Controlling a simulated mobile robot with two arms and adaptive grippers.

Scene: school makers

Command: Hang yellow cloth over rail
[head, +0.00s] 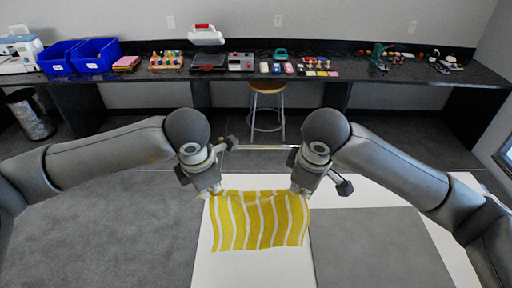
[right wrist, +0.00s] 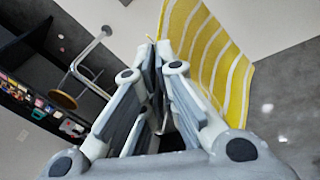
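The yellow cloth (head: 258,220) with white wavy stripes hangs spread out between my two grippers, its top edge up and its lower edge loose. My left gripper (head: 208,192) is shut on its upper left corner. My right gripper (head: 301,191) is shut on its upper right corner. In the right wrist view the right fingers (right wrist: 153,48) are closed together with the cloth (right wrist: 212,55) beside their tips. A thin pale rail (head: 265,147) runs crosswise beyond the cloth, between the arms. The cloth is apart from it. The rail's ends are hidden behind my arms.
A stool (head: 267,88) stands beyond the rail. A long black counter (head: 130,75) along the back wall holds blue bins (head: 95,54) and several tools. A white-and-grey surface (head: 365,240) lies below right. A bin (head: 31,115) stands far left.

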